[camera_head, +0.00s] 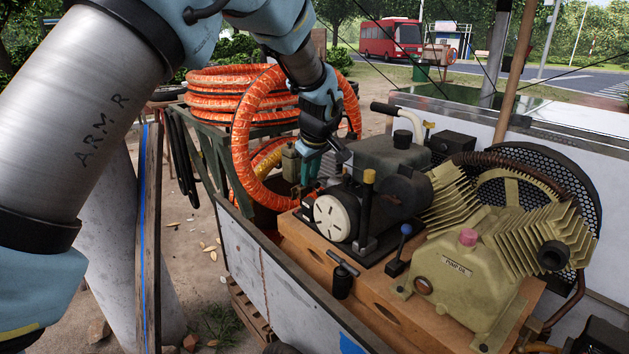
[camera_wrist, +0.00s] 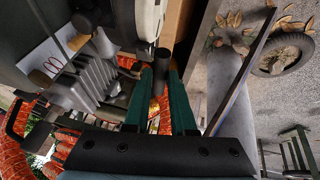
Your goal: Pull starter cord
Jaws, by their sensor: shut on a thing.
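The engine (camera_head: 385,165) sits on the cart's wooden deck, with a pale round slotted cover (camera_head: 332,217) on its near left end. My gripper (camera_head: 312,168) points down just left of the engine, beside the orange hose. In the wrist view my gripper (camera_wrist: 163,82) has its two green fingers closed around a dark cylindrical grip (camera_wrist: 162,58), which looks like the starter cord handle. No cord can be made out; the fingers and wrist hide the area behind the grip.
Coils of orange hose (camera_head: 235,95) stand close on the left. A black T-handle (camera_head: 343,272), a blue-knobbed lever (camera_head: 402,240) and the finned pump (camera_head: 470,275) stand on the deck (camera_head: 375,300). Open dirt ground (camera_head: 205,235) lies left of the cart.

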